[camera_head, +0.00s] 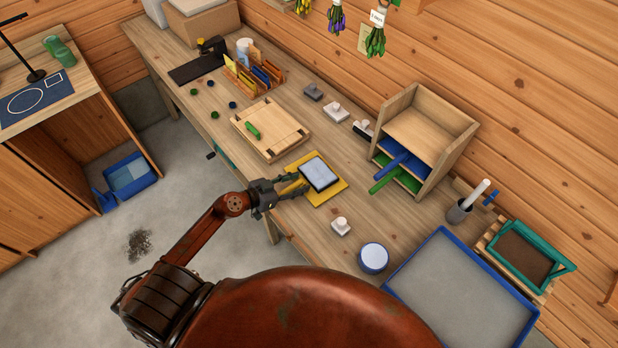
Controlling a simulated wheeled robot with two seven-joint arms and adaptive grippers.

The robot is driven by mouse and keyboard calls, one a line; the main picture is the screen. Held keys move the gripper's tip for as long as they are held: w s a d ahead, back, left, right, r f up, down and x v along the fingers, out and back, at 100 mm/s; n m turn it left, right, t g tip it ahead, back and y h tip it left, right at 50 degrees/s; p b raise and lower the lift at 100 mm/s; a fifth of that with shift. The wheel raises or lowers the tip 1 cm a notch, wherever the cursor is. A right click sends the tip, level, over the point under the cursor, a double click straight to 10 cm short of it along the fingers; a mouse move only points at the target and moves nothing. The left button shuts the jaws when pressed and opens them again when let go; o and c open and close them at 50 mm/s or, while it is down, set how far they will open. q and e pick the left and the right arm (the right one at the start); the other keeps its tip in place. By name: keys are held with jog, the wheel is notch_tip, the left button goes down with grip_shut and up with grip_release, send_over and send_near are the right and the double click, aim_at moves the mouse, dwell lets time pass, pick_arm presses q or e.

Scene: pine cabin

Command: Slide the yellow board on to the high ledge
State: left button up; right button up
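The yellow board (330,193) lies flat on the workbench, with a dark-framed pale pad (319,172) on top of it. My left gripper (299,184) is at the board's left edge. Its two fingers look spread apart, and whether they touch the board I cannot tell. An open wooden shelf unit (461,148) stands at the back right of the board. Its upper level (420,130) is bare and looks like the high ledge. A blue board (393,161) and a green board (386,181) stick out of its lower levels. My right gripper is not in view.
A wooden press board (286,142) lies just left of the yellow board. A small white-knobbed block (341,227) and a round blue-rimmed tin (373,257) stand in front. A blue-rimmed tray (448,240) is at the right. Bare bench lies between board and shelf.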

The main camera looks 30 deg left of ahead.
pick_arm(q)
grip_shut()
jog(key=shift+r, duration=0.15)
dwell(0.4)
jog(key=shift+r, duration=0.1)
